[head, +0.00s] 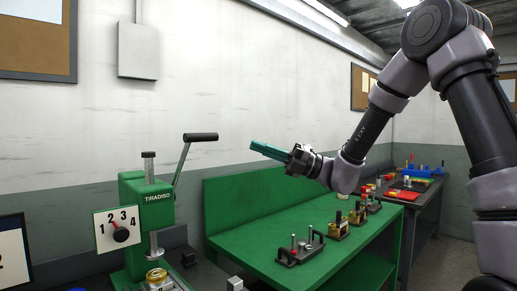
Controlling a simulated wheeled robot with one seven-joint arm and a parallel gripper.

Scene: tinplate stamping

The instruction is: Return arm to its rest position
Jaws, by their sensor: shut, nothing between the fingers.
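My arm reaches in from the right in the head view, bent at the elbow. My gripper (268,151) has long teal fingers, which are shut with nothing between them. It points left, held in the air over the green bench (240,200). The lever of the green press stands to its left, apart from it.
A green press (147,200) with a dial numbered 1 to 4 and a raised lever (190,150) stands at the left. A gold tin (156,275) sits at its base. Tooling blocks (300,249) line the bench. A dark table (425,205) with coloured items stands behind.

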